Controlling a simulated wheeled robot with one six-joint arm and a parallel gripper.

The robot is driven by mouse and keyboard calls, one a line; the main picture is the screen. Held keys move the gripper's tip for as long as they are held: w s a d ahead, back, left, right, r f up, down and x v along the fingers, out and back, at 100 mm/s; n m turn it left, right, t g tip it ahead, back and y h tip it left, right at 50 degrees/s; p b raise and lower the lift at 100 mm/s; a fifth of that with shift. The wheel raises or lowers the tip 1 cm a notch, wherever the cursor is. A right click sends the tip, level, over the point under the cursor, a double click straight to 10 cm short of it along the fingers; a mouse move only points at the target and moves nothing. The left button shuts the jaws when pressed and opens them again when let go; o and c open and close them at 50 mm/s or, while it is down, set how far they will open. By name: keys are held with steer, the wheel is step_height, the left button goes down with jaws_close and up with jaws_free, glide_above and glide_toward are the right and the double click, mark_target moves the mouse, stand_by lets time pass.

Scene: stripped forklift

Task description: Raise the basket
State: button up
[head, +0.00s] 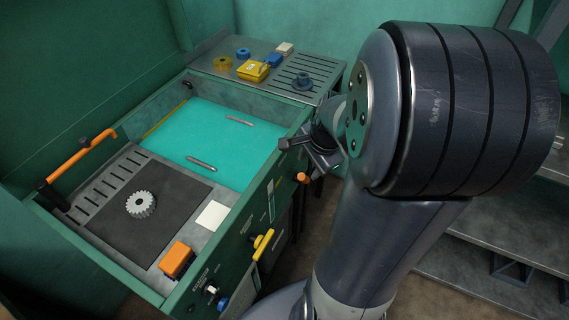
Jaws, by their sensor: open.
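A green workstation (265,190) holds a bright teal rectangular area (215,140) with two small grey metal bars (200,163) on it. I cannot make out a basket; whether one lies under the teal surface is not clear. An orange lever (82,155) on a dark mount stands at the left rim. My gripper (300,153) is open and empty beside the workstation's right front edge, just above an orange knob (302,178). My arm hides part of that side, and I cannot tell whether the gripper touches the edge.
A grey gear (140,204) sits on a black mat (120,232), near an orange block (176,260) and a white square (212,215). A yellow handle (262,244) sticks out of the front. A back shelf (215,52) holds a yellow box (253,71) and small parts.

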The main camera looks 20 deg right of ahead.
mark_target(301, 180)
steer(key=b+x, duration=0.1)
steer(key=x, duration=0.9)
steer(key=shift+f+b, duration=0.3)
steer(key=shift+b, duration=0.05)
jaws_close()
